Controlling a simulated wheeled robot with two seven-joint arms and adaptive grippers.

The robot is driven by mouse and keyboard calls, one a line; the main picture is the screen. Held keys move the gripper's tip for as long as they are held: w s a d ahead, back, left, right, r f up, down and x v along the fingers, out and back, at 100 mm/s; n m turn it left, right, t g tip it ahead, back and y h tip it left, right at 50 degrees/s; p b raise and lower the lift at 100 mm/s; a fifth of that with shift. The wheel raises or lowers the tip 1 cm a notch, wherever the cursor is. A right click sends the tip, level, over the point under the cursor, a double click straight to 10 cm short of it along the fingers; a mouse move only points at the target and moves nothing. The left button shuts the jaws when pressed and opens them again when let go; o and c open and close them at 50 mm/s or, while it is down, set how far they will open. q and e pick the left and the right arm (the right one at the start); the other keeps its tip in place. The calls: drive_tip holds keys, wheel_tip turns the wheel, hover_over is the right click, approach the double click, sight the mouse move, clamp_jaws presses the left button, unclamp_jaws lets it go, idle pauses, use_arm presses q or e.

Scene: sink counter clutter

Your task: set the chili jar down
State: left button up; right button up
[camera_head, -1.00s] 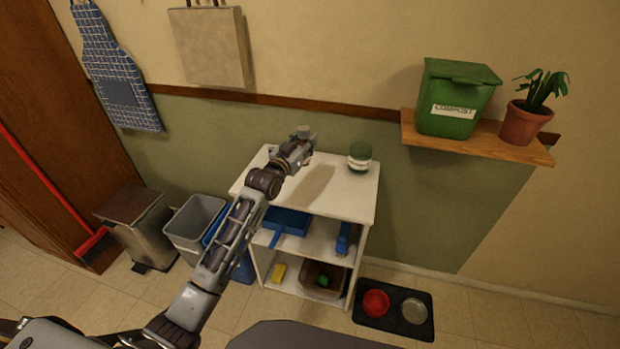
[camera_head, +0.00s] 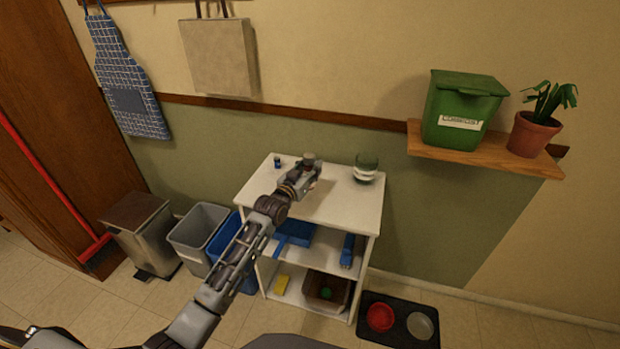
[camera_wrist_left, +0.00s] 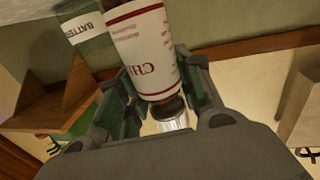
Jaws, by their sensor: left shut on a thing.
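My left gripper (camera_head: 303,180) is shut on the chili jar, over the top of the white shelf unit (camera_head: 342,207). In the left wrist view the chili jar (camera_wrist_left: 146,52) is white with red bands and red lettering, held between the two fingers (camera_wrist_left: 160,100). In the head view only a small part of the jar (camera_head: 309,158) shows at the gripper's tip. I cannot tell whether its base touches the top. My right gripper is not in view.
A green-and-white jar (camera_head: 366,170) stands right of my gripper; a battery label shows on a green container (camera_wrist_left: 88,40) in the wrist view. A small dark bottle (camera_head: 277,162) stands at the back left. The top's front right is clear. A wall shelf (camera_head: 485,152) is at right.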

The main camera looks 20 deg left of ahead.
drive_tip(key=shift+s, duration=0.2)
use_arm(q)
drive_tip(key=shift+f, duration=1.85)
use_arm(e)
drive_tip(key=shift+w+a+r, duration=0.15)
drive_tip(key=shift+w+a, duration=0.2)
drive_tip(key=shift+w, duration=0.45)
use_arm(q)
drive_tip(key=shift+f, duration=0.15)
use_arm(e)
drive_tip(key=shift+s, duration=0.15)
use_arm(q)
drive_tip(key=o, duration=1.1)
drive_tip(key=shift+s, duration=0.1)
